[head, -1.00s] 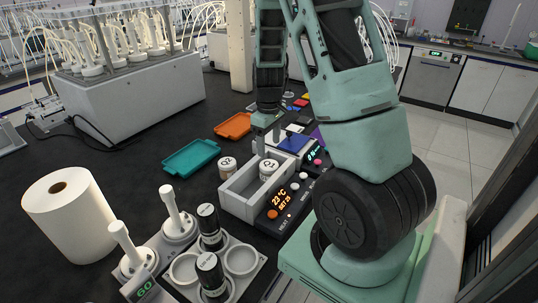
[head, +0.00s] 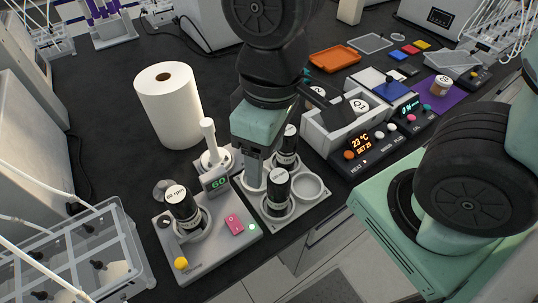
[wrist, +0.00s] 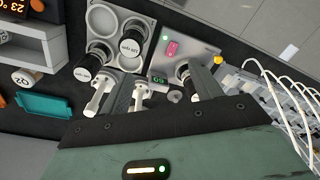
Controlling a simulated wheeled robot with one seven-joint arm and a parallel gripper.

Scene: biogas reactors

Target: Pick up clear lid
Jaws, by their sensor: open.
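Two pale see-through flat pieces lie at the far right in the head view, one beyond the orange tray (head: 370,43) and one beyond the purple mat (head: 452,60). I cannot tell which is the clear lid. My gripper (head: 252,180) points down beside the round-holed holder and the stirrer unit, far from both pieces. In the wrist view its two fingers (wrist: 166,85) are spread apart with nothing held between them. White handled tools and a black bottle show beyond the fingers. Neither see-through piece shows in the wrist view.
The holder (head: 312,186) carries black bottles. The stirrer unit (head: 240,245) holds another. A paper roll (head: 168,105) and a heated bath (head: 330,140) stand near my arm. The orange tray (head: 333,60) lies behind. A teal tray (wrist: 45,103) shows in the wrist view.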

